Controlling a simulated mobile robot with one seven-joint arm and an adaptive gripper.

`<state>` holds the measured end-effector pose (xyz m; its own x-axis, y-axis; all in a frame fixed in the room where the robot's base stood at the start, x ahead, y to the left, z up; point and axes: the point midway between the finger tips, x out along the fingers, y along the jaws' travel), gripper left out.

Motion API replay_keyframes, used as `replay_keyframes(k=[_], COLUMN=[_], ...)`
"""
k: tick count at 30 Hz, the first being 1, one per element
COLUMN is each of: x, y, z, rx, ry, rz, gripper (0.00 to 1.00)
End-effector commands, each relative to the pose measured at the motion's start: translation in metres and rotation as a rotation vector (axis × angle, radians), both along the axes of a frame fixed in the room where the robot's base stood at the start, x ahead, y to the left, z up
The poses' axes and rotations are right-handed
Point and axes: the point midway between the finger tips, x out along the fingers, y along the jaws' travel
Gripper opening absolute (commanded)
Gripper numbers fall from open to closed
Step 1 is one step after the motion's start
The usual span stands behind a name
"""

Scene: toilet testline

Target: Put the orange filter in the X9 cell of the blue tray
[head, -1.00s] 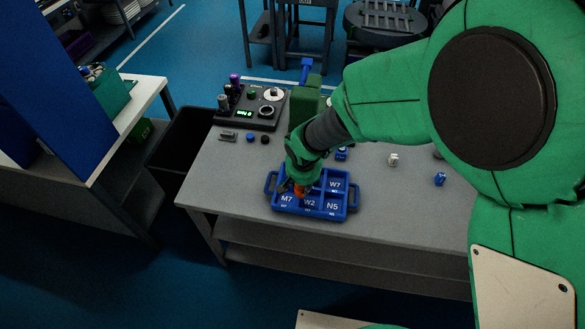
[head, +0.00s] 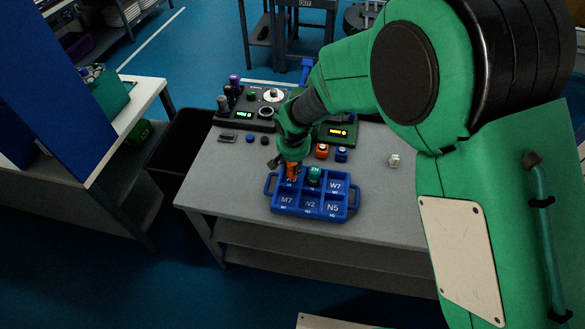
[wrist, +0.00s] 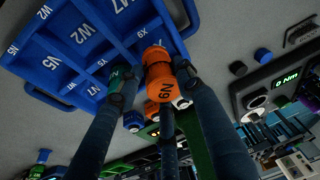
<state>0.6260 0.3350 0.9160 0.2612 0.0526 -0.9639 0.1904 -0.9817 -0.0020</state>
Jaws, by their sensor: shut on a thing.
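The orange filter (wrist: 159,72), marked N9, is held between the dark fingers of my gripper (wrist: 155,88) in the wrist view. In the head view, the orange filter (head: 292,172) is at the back-left cell of the blue tray (head: 268,189), under my gripper (head: 290,163). The X9 label (wrist: 143,32) shows beside the filter in the wrist view. I cannot tell whether the filter touches the cell floor. A teal filter (head: 315,175) stands in the back-middle cell, just right of the orange one. The M7, W2, W7 and N5 cells look empty.
Behind the tray are an orange block (head: 322,151), a blue block (head: 341,155) and a device with a lit display (head: 338,132). A black control unit (head: 245,114) stands at the back left.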

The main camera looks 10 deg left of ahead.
Motion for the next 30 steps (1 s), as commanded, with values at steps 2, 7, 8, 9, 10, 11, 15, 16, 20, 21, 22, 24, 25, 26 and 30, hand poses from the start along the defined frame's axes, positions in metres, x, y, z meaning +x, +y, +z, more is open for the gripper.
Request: replay_keyframes(k=[2,7,8,9,10,11,15,16,20,21,22,24,25,26,30], x=[0.001,0.007,0.007,0.007,0.007,0.007,0.008,0.008,0.008,0.008,0.008,0.008,0.008,0.008,0.007], y=[0.001,0.004,0.004,0.004,0.004,0.004,0.004,0.004,0.004,0.004,0.004,0.004,0.004,0.004,0.004], z=[0.0,-0.009,-0.013,-0.018,-0.022,-0.025,-0.036,-0.036,-0.036,-0.036,-0.036,-0.036,-0.036,-0.037,-0.039], rx=[0.0,-0.002,-0.001,-0.002,-0.002,-0.002,0.0,0.0,0.0,0.0,0.0,0.0,0.0,0.0,0.0], ry=[0.0,0.003,0.002,0.002,0.002,0.002,0.001,0.0,0.0,0.0,0.0,0.0,0.0,0.0,0.0], rz=[0.0,0.0,0.0,0.001,0.001,0.001,0.0,0.0,0.0,0.0,0.0,0.0,0.0,0.0,0.0], gripper=[0.05,0.05,0.05,0.05,0.05,0.05,0.05,0.05,0.05,0.05,0.05,0.05,0.05,0.05,0.4])
